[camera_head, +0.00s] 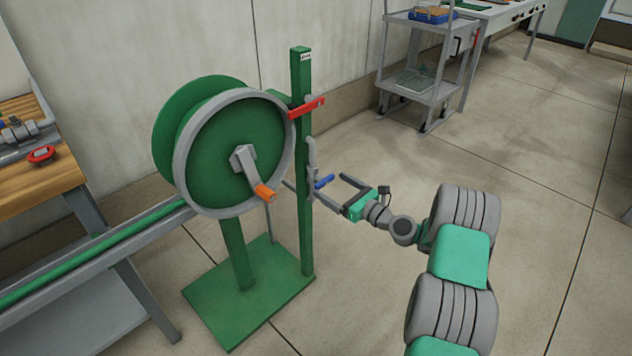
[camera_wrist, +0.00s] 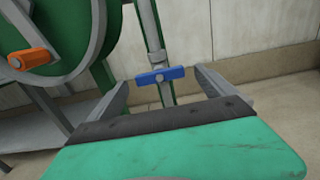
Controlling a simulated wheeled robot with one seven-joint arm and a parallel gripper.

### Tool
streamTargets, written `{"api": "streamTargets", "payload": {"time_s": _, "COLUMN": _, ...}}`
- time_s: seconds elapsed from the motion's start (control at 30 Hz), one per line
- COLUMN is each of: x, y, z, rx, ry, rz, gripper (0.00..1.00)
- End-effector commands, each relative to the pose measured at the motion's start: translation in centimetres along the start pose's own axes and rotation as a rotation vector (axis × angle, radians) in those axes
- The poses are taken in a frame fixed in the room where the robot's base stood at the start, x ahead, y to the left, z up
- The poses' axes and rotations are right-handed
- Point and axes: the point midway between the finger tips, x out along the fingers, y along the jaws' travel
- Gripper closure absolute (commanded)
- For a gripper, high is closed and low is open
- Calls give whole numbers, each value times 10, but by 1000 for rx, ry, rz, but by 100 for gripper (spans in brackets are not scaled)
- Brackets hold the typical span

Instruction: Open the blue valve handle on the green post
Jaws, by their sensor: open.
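The green post (camera_head: 303,190) stands upright on a green base plate beside the reel. The blue valve handle (camera_head: 324,181) sits on a grey pipe (camera_head: 312,156) at the post's right side. In the wrist view the blue handle (camera_wrist: 160,75) lies roughly crosswise to the pipe (camera_wrist: 155,40), with a slight tilt. My gripper (camera_head: 342,188) is open, its fingers pointing left toward the post. In the wrist view the handle shows between the two fingers (camera_wrist: 163,92), apparently a little beyond their tips. I see no contact with it.
A hose reel (camera_head: 222,150) with an orange-gripped crank (camera_head: 264,193) stands left of the post. A red lever (camera_head: 307,108) sits higher on the post. A wooden bench (camera_head: 40,180) is at far left, a grey cart (camera_head: 418,85) behind. Floor at right is clear.

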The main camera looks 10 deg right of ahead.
Motion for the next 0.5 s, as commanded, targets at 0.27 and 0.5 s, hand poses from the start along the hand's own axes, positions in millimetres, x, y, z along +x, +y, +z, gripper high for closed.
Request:
{"api": "streamTargets", "payload": {"time_s": 0.27, "x": 52, "y": 2, "z": -1, "rx": -6, "ry": 1, "rz": 3, "gripper": 5}}
{"api": "streamTargets", "payload": {"time_s": 0.5, "x": 71, "y": 2, "z": 0, "rx": -4, "ry": 3, "rz": 3, "gripper": 5}}
